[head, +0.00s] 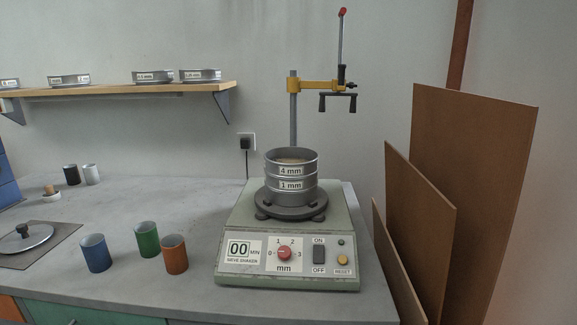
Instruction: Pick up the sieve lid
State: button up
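The sieve lid (33,240) is a round, shiny metal disc with a dark knob on top. It lies knob up on a flat grey-brown mat (61,232) on the bench at the far left. Its left edge is close to the picture border. The sieve shaker (234,222) stands right of the middle with two stacked sieves on it, labelled 4 mm (291,171) and 1 mm (291,185). The upper sieve is open at the top, with grainy tan material inside. My gripper is not in view.
Blue (96,254), green (147,240) and orange (175,255) cups stand between lid and shaker. A brush-like item (51,193) and two small cups (72,175) stand behind. A yellow clamp arm (315,86) hangs above the sieves. Brown boards (475,170) lean at right.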

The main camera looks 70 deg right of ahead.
aim_at(25, 237)
jog(key=i+z, duration=0.25)
jog(key=i, duration=0.7)
jog(key=i+j+z, duration=0.25)
jog(key=i, duration=0.7)
jog(key=l, duration=0.1)
